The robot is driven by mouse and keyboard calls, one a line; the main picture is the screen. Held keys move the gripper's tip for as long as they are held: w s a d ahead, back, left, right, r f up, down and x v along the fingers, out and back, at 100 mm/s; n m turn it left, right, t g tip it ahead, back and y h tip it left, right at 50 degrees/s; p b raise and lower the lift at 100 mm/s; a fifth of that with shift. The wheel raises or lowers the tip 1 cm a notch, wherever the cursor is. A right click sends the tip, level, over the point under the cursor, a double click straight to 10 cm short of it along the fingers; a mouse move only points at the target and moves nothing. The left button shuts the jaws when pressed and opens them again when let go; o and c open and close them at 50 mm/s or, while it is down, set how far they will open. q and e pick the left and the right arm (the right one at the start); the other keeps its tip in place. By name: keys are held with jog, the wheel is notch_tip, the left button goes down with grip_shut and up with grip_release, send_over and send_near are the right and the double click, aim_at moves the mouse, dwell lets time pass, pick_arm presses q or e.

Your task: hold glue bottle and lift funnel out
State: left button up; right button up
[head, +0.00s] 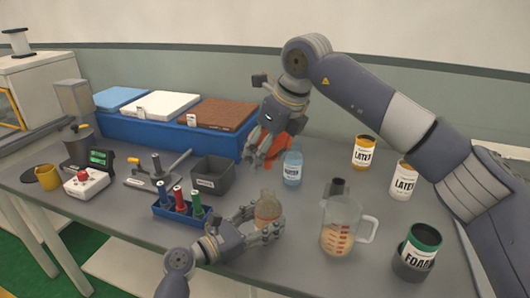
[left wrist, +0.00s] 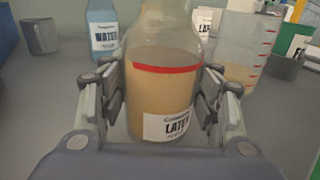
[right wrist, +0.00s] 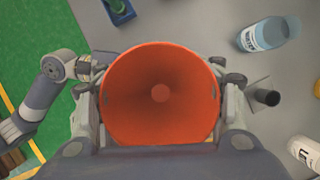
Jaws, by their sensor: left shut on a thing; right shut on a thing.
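A clear bottle (head: 267,206) of tan liquid stands on the table. In the left wrist view the bottle (left wrist: 160,95) has a red line near the liquid's top and a label that seems to start "LATE". My left gripper (head: 262,234) is shut around its body. My right gripper (head: 262,152) is shut on an orange-red funnel (head: 295,126), which appears behind and above the bottle, apart from it. In the right wrist view the funnel (right wrist: 160,92) shows its wide mouth between the fingers. Its spout is mostly hidden.
A water bottle (head: 292,168) stands close right of the funnel. A measuring jug (head: 340,240), two latex jars (head: 363,152) (head: 404,180) and a foam can (head: 416,252) are at right. A blue rack (head: 178,212) with several small bottles is left of the held bottle.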

pick_arm(q)
jog(key=o, duration=1.5)
